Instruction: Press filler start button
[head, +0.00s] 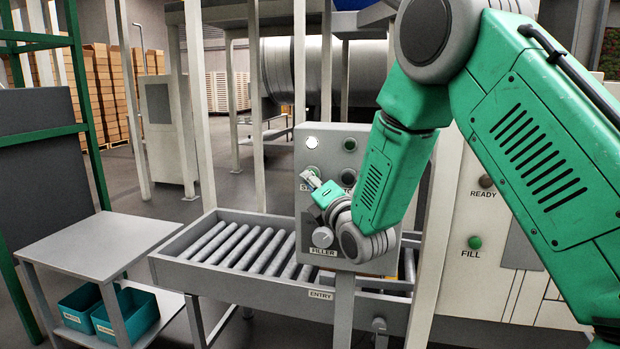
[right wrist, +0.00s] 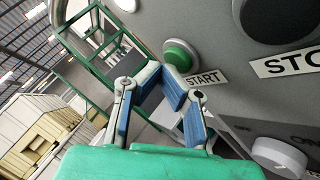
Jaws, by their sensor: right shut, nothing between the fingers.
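The filler panel (head: 338,262) is a grey box labelled FILLER. Its green start button (right wrist: 181,55) shows in the right wrist view, beside a START label (right wrist: 205,78). In the head view the button (head: 313,170) is just behind my fingertips. My right gripper (head: 311,181) is shut and empty, in front of the panel. In the right wrist view its blue-padded fingers (right wrist: 163,82) come together just below the button. I cannot tell whether they touch it. My left gripper is not in view.
The panel also holds a bright white lamp (head: 311,142), a dark stop button (right wrist: 280,17) and a grey knob (head: 322,237). A roller conveyor (head: 235,245) runs behind the panel. A separate cabinet at right has a FILL button (head: 474,242). Teal bins (head: 128,316) stand at lower left.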

